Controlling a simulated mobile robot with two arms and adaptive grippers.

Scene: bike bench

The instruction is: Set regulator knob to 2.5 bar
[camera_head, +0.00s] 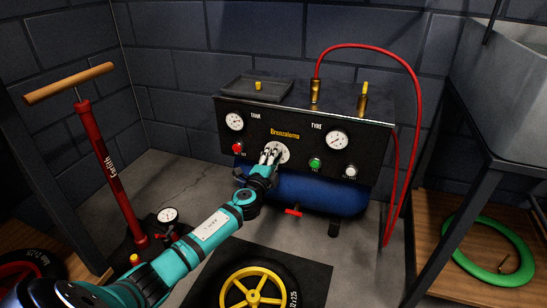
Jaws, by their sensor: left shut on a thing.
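The compressor (207,110) is a dark box with a front panel, standing above a blue tank (310,190). The regulator knob sits mid-panel on a pale round dial (284,153). My left gripper (271,150) is shut on the knob and hides most of it, so its pointer cannot be read. The tank gauge (234,121) is at the panel's left and the tyre gauge (337,140) at its right; both readings are too small to tell. My right gripper is not in view.
A red button (237,148), a green button (315,163) and a white button (350,171) are on the panel. A red hose (414,90) arches down the right side. A red floor pump (115,175) stands left. A yellow wheel (254,289) lies in front on a dark mat.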

